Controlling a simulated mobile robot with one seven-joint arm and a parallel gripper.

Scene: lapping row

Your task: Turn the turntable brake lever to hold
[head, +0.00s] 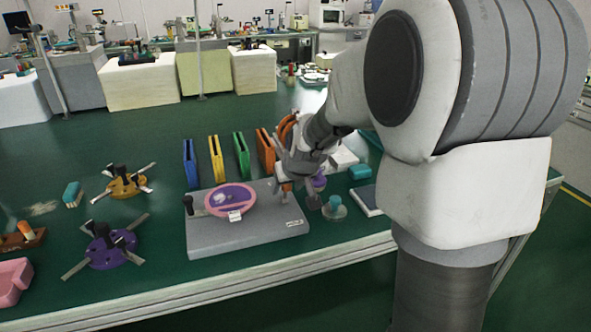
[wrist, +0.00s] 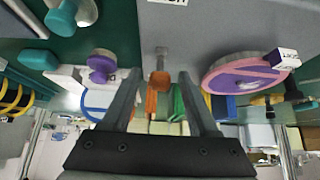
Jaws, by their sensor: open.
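The turntable is a pink ring around a purple disc (head: 231,198) with a white label, on a grey base plate (head: 250,236). It also shows at the right of the wrist view (wrist: 243,74). The arm hides part of this area.
Blue (head: 191,163), yellow (head: 216,158), green and orange upright racks stand behind the plate. A purple knob and a teal-topped piece (head: 334,206) stand close to its right. A purple clamp fixture (head: 104,247) and a yellow one (head: 127,185) lie left. The bench front edge is near.

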